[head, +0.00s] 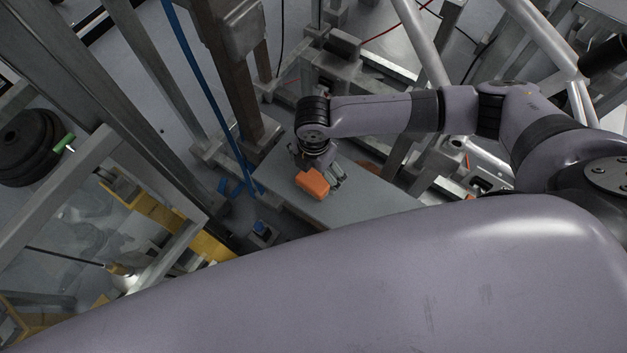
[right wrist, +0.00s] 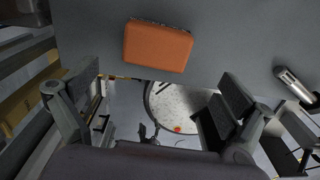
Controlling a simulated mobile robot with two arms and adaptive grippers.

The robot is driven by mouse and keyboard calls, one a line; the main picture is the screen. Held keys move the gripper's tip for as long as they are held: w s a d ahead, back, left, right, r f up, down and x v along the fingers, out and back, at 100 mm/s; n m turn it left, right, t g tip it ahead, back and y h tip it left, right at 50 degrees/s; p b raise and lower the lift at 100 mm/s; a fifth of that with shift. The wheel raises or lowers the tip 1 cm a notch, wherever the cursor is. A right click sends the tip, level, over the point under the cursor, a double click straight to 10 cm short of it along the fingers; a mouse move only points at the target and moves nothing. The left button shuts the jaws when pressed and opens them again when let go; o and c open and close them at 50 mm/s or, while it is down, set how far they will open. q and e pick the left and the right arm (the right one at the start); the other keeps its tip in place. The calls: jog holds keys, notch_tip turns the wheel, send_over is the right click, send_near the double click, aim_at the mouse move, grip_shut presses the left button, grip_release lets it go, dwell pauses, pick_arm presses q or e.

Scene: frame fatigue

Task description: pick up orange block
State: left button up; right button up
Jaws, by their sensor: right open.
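In the right wrist view the orange block (right wrist: 158,46) sits beyond the fingertips, close to the table's edge. My right gripper (head: 325,178) is at the block in the head view, with a finger showing to the block's right. In the right wrist view my right gripper (right wrist: 155,95) has its fingers wide apart, with nothing between them. I cannot tell from these views how high it is above the table. My left gripper does not show.
Brown and grey metal posts (head: 228,70) stand at the table's back left. A blue strap (head: 195,70) hangs beside them. A yellow frame (head: 150,208) stands left of the table. In the right wrist view a silver cylinder (right wrist: 295,84) is at the right.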

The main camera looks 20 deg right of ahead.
aim_at(313, 181)
jog(key=f, duration=0.7)
jog(key=shift+w+a+f, duration=0.15)
jog(key=shift+w+f, duration=0.05)
jog(key=shift+f, duration=0.1)
jog(key=c, duration=1.4)
